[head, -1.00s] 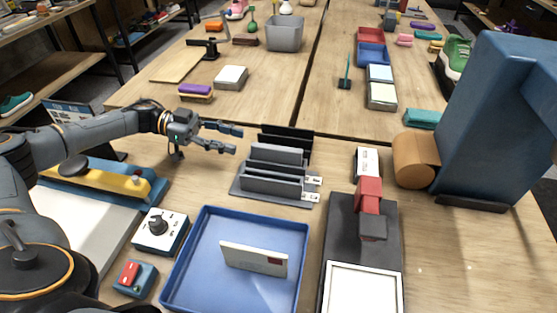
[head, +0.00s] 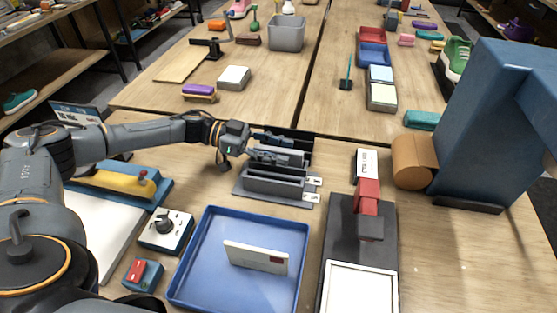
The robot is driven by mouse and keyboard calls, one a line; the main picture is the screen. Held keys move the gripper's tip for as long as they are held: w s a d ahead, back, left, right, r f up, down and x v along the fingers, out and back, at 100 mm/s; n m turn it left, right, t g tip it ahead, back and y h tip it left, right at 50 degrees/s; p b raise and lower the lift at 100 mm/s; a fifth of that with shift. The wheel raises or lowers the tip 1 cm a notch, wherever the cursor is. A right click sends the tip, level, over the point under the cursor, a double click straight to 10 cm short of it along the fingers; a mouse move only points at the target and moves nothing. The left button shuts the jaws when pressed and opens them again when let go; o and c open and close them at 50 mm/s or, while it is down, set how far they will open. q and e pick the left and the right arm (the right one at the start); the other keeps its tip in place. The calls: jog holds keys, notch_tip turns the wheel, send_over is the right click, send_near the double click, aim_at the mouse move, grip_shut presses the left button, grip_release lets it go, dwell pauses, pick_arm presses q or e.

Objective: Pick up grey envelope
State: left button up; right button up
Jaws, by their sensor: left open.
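A grey rack (head: 250,188) stands on the near table, behind the blue tray. Flat grey pieces (head: 275,181) stand upright in it, with a black one at the back. I cannot tell for sure which is the grey envelope and which are rack dividers. My left gripper (head: 288,148) is open at the rear of the rack, its fingers pointing right, beside the rear grey piece. The fingers partly hide that piece, and whether they touch it is unclear. My right gripper is not in view.
A blue tray (head: 188,262) holds a white envelope (head: 256,257) with a dark red mark. A black press with a red head (head: 368,195) stands to its right. A knob box (head: 166,232) is at left. A large blue machine (head: 480,125) fills the right.

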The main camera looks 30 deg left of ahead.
pick_arm(q)
grip_shut()
jog(key=shift+r, duration=0.1)
notch_tip(320, 180, up, 10)
jog(key=shift+f, duration=0.1)
dwell(0.4)
